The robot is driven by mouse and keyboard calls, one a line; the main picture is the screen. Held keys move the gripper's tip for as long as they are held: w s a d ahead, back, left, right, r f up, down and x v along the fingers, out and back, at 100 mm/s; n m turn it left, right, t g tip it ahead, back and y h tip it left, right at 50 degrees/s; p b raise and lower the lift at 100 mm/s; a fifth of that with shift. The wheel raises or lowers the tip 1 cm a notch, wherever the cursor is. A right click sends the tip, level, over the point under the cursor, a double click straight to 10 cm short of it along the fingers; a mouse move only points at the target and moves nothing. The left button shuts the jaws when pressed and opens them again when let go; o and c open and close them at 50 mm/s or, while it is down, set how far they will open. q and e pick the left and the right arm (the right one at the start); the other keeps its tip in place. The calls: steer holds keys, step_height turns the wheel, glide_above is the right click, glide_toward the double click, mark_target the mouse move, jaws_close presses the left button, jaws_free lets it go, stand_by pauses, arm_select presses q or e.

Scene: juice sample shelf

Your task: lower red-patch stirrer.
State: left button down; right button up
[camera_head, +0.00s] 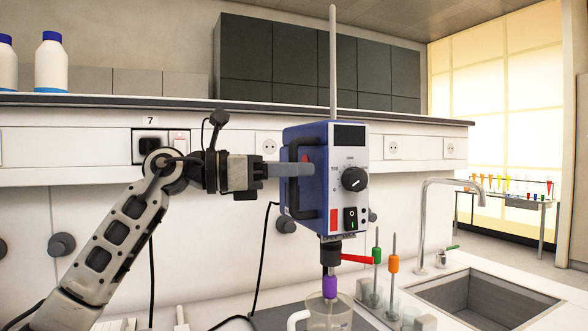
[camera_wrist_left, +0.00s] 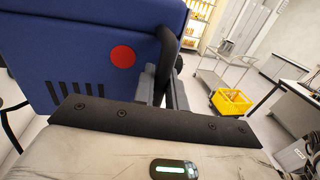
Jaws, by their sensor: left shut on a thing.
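The blue stirrer (camera_head: 303,215) has a grey front panel with a dial, a switch and a red patch (camera_head: 334,219). It stands upright on a vertical rod (camera_head: 333,60). Its blue side, with a red disc, fills the upper left of the left wrist view (camera_wrist_left: 80,45). My left gripper (camera_head: 300,170) is shut on the black side handle (camera_head: 294,208). A red lever (camera_head: 356,259) sticks out below the housing. A purple piece (camera_head: 329,286) hangs below it, over or inside a glass beaker (camera_head: 340,315); the depth is hard to tell. My right gripper is not in view.
Shafts with green (camera_head: 377,255) and orange (camera_head: 393,263) pieces stand right of the beaker. A sink (camera_head: 480,295) with a tap (camera_head: 424,220) lies further right. A shelf edge (camera_head: 90,99) runs behind. The left wrist view shows a cart (camera_wrist_left: 225,70) and yellow crate (camera_wrist_left: 232,102).

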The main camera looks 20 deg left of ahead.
arm_select(q)
steer(key=c, duration=1.7)
jaws_free()
steer(key=shift+d+f+g, duration=0.1)
steer(key=shift+f+g, duration=0.2)
steer(key=shift+f, duration=0.15)
steer(key=shift+o, duration=1)
steer(key=shift+r, duration=0.15)
steer(key=b+v, duration=0.3)
steer(key=v, duration=1.3)
steer(key=shift+s+b, duration=0.15)
steer(key=shift+b, duration=0.2)
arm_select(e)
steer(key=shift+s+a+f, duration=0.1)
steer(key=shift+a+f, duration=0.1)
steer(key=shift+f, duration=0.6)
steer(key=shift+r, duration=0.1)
